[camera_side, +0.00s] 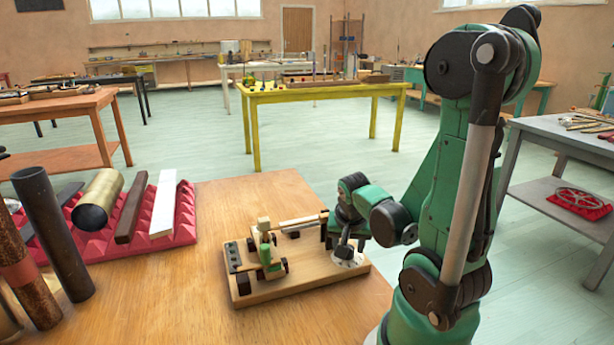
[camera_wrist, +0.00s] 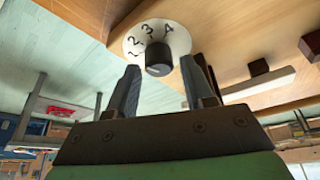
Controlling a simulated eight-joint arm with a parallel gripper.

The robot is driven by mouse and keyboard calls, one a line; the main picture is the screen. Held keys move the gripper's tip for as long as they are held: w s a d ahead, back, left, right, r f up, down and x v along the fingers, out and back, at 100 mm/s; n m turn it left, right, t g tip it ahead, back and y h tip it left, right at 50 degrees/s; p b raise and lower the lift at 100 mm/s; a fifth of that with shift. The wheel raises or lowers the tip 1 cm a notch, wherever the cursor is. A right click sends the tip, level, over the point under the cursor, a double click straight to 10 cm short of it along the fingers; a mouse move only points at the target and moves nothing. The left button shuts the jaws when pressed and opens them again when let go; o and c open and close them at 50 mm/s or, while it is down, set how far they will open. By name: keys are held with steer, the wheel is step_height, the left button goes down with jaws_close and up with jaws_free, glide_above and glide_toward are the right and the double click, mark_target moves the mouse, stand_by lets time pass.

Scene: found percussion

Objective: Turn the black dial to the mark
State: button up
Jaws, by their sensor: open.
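The black dial (camera_wrist: 159,60) shows in the wrist view on a round white plate (camera_wrist: 178,38) numbered 1 to 4. The dial lies between the tips of my two dark gripper fingers (camera_wrist: 162,66), which are apart; I cannot tell whether either finger touches it. In the side view, my gripper (camera_side: 344,245) points down over the white plate (camera_side: 350,262) at the right end of a wooden board (camera_side: 300,285). The dial itself is largely hidden there by my gripper. I cannot make out which number the dial points to.
The board also carries a wooden rod (camera_side: 302,221), a green part (camera_side: 270,257) and dark blocks. At left, bars and a brass tube (camera_side: 98,200) lie on red foam (camera_side: 185,220); dark tubes (camera_side: 52,235) stand nearby. Bare tabletop (camera_side: 190,305) lies left of the board.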

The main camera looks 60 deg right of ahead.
steer(key=shift+v, duration=2.35)
steer(key=w+a+n, duration=0.1)
steer(key=w+a+r+n+t, duration=0.1)
steer(key=w, duration=0.1)
steer(key=w+n, duration=0.1)
steer(key=shift+w+a+r+n+t, duration=0.15)
steer(key=shift+a+r+n+t, duration=0.1)
steer(key=shift+a+n+t, duration=0.15)
steer(key=w+a+r+n, duration=0.1)
steer(key=a+n, duration=0.1)
steer(key=w+a+n+t+y, duration=0.1)
steer(key=w+a+n, duration=0.1)
steer(key=w+a+r+n+t, duration=0.1)
steer(key=w+a, duration=0.1)
steer(key=shift+r+n, duration=0.35)
steer(key=shift+n, duration=0.05)
steer(key=w+a+r+n+t+y, duration=0.1)
steer(key=a+n+t+y, duration=0.1)
steer(key=a+n, duration=0.3)
steer(key=a+y, duration=0.1)
steer(key=a, duration=0.2)
steer(key=shift+w+r, duration=0.25)
steer(key=shift+w, duration=0.1)
steer(key=shift+d, duration=0.1)
